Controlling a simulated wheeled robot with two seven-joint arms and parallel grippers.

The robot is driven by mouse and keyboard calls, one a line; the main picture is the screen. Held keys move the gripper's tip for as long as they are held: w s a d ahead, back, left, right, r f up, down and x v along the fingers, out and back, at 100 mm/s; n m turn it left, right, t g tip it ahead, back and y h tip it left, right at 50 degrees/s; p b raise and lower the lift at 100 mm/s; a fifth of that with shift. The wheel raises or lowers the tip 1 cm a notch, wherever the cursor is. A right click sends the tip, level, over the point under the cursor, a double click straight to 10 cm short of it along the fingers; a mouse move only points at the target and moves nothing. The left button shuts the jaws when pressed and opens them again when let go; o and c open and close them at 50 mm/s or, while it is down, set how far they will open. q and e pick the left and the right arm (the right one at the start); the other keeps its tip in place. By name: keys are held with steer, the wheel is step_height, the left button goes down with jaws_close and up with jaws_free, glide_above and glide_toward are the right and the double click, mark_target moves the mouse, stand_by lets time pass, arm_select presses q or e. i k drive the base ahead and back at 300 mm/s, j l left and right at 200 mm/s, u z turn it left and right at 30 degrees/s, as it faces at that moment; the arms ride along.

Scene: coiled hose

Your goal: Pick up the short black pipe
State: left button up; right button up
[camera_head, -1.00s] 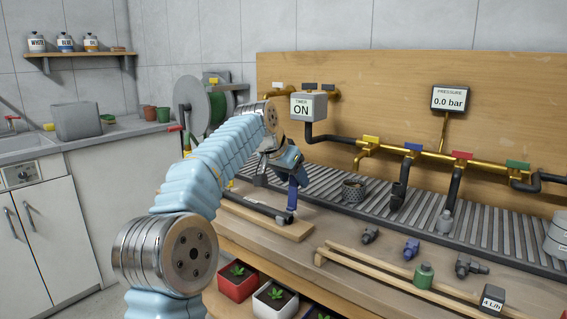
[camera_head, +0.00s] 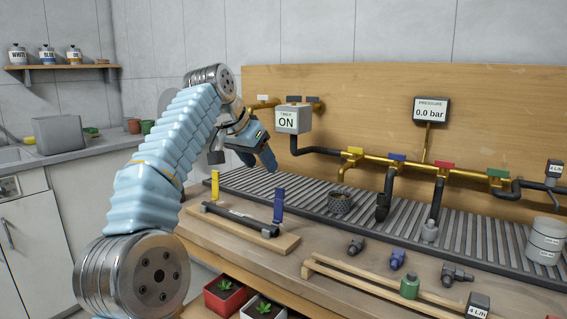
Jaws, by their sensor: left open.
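The short black pipe (camera_head: 238,219) lies on a wooden board (camera_head: 214,232) at the front left of the bench. A yellow post (camera_head: 214,184) stands behind its left end and a blue post (camera_head: 278,207) by its right end. My left gripper (camera_head: 242,159) is above and behind the pipe, apart from it. Its two fingers are spread, with nothing visible between them. My right gripper is not in view.
A slatted grey drain tray (camera_head: 310,200) runs behind the board. A mesh cup (camera_head: 340,203) stands on it. The timer box (camera_head: 293,119) and brass pipework are on the back panel.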

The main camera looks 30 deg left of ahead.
mark_target(233, 215)
steer(key=k, duration=1)
